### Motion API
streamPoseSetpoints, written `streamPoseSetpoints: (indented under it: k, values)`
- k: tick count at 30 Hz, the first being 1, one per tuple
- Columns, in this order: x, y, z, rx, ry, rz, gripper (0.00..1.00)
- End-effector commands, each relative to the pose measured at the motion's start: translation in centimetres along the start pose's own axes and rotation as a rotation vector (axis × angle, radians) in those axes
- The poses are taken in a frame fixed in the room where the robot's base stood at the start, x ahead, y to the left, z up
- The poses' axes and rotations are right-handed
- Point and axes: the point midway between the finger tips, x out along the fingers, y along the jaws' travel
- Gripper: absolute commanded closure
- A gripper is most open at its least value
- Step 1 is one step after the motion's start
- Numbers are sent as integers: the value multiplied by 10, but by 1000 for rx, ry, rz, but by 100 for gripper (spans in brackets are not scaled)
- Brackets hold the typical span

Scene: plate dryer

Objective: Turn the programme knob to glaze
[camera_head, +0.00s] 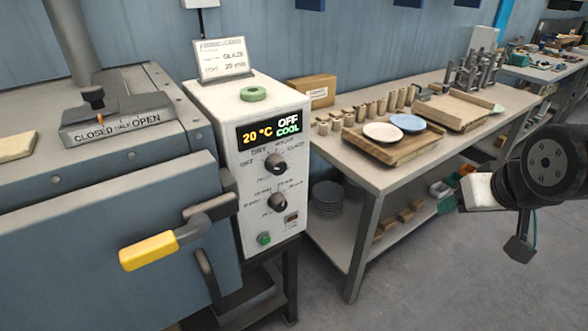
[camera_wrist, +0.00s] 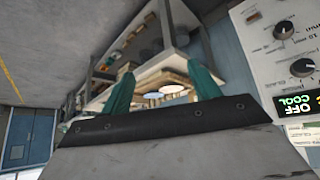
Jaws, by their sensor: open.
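The programme knob (camera_head: 275,162) is a dark round knob on the white control box (camera_head: 225,120), below the display, with OFF, DRY, BISQUE and GLAZE printed around it. Its pointer direction is too small to tell for sure. The display (camera_head: 272,131) reads 20 °C, OFF and COOL. A second dark knob (camera_head: 277,201) sits below. My gripper (camera_wrist: 160,70) is open and empty, its teal fingers apart. In the head view my arm is at the right, well away from the box. The programme knob (camera_wrist: 302,67) also shows at the right of the upside-down wrist view.
The dryer door (camera_head: 100,235) with a yellow-ended handle (camera_head: 150,250) is left of the box. A card stand (camera_head: 222,60) and green ring (camera_head: 254,93) are on top. A workbench (camera_head: 380,175) with plates and pots stands right of it. Floor before the bench is clear.

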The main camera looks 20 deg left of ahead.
Motion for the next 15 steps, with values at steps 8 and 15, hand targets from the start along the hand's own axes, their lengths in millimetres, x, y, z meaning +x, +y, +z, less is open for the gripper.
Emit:
streamPoseSetpoints:
  k: [8, 15]
  values:
    - [88, -128, -73, -192, 444, -211, 38]
    - [107, -237, -74, -260, 772, -436, 38]
